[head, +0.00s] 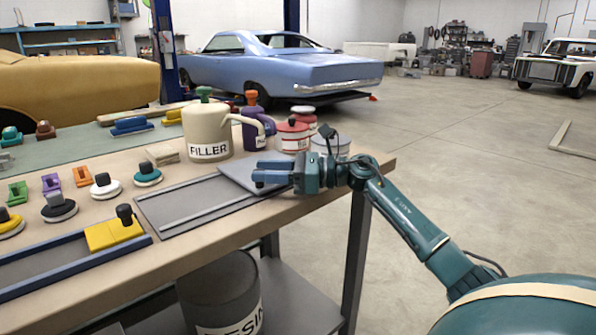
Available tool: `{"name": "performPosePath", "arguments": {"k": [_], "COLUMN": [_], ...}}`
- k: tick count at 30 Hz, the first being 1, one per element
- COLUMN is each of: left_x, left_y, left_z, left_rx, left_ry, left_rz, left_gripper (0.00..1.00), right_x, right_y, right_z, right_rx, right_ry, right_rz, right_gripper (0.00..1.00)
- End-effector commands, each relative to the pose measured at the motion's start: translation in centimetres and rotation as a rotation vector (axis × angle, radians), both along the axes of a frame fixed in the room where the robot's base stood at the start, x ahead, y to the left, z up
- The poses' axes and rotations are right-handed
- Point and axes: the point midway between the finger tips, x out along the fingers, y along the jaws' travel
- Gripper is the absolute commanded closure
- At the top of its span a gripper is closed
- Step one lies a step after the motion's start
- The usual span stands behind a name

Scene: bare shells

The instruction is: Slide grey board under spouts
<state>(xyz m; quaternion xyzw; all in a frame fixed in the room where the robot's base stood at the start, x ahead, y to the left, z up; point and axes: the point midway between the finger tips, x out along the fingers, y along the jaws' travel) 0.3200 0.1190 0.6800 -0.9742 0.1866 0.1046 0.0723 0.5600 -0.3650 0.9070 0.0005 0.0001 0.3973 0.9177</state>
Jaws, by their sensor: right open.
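The light grey board (238,172) lies at the right end of a grey track with raised rails (170,213) on the workbench. My right gripper (257,173) is open, its two blue fingers pointing left over the board's right part; I cannot tell whether they touch it. The fingers and wrist hide part of the board. A cream FILLER jug (207,134) stands behind the board, its spout pointing right. A purple jug (257,130) stands behind it to the right. My left gripper is not in view.
A second track (40,262) on the left holds a yellow board (113,233) with a black knob. Several sanding blocks and round pads fill the bench's left side. Red-lidded tins (292,137) stand near the right edge. A RESIN bucket (222,290) is below.

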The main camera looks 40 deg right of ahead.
Motion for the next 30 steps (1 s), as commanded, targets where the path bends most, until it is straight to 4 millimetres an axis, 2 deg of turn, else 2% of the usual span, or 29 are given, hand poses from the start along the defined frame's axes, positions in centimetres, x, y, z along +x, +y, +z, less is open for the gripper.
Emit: {"name": "performPosePath", "arguments": {"k": [9, 15, 21, 30], "left_x": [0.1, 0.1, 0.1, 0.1], "left_y": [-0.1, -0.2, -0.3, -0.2], "left_z": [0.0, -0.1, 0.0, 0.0], "left_rx": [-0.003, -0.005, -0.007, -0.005], "left_ry": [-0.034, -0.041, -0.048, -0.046], "left_rz": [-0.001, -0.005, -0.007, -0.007], "left_gripper": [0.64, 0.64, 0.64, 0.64], "right_x": [-4.9, -7.1, -7.9, -8.0], "right_y": [-5.2, -7.6, -8.5, -8.6], "right_z": [-0.2, -0.1, 0.0, 0.1], "right_rx": [-0.004, -0.002, -0.002, -0.002], "right_ry": [0.003, 0.002, -0.001, -0.001], "right_rz": [-0.004, -0.004, -0.003, -0.002], "right_gripper": [0.57, 0.57, 0.57, 0.57]}}
